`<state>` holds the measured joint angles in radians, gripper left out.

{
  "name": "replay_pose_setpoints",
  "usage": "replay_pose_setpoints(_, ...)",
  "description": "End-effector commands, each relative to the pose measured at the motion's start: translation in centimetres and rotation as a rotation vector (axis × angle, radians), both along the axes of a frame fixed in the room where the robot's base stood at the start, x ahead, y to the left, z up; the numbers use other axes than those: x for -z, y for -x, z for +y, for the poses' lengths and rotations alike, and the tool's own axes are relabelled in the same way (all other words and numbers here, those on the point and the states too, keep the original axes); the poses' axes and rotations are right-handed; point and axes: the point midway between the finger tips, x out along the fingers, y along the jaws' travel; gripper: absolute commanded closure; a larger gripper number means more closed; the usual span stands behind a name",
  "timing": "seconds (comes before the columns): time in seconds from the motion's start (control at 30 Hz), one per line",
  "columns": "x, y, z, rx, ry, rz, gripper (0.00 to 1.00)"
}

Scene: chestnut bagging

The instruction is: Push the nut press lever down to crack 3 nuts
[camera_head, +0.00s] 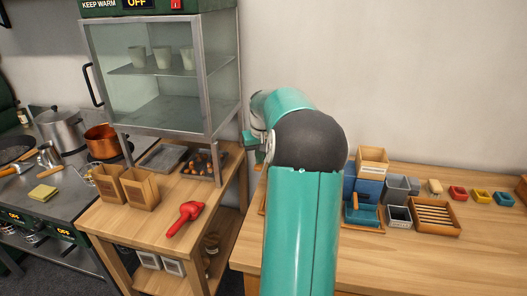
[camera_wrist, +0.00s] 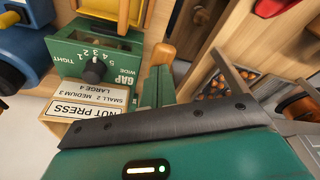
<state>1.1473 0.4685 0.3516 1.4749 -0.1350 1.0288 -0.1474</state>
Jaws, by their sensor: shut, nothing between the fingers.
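The nut press (camera_wrist: 118,58) is a green box with a black gap dial (camera_wrist: 95,70) and a "NUT PRESS" size label (camera_wrist: 98,110), at the upper left of the wrist view. A rounded wooden grip (camera_wrist: 162,53), which looks like the lever's handle, stands right of the box. My gripper (camera_wrist: 159,74) is shut and empty, with its green fingertips close below this grip. I cannot tell whether they touch. In the head view my arm covers the press and most of the gripper. Chestnuts lie in a dark tray (camera_wrist: 228,72), also in the head view (camera_head: 188,164).
A glass warming cabinet (camera_head: 160,85) stands over the left wooden table, with paper bags (camera_head: 139,189) and a red scoop (camera_head: 184,217) in front. A slatted wooden tray (camera_head: 436,230) and small coloured bins (camera_head: 480,195) are on the right table. The right table's front is clear.

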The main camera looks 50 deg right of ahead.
Motion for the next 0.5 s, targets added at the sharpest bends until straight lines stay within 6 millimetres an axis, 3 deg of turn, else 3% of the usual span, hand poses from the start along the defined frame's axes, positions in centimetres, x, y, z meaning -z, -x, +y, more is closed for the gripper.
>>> replay_pose_setpoints(0.5, 2.3, 0.3, 0.4, 0.000, -0.002, 0.002, 1.00)
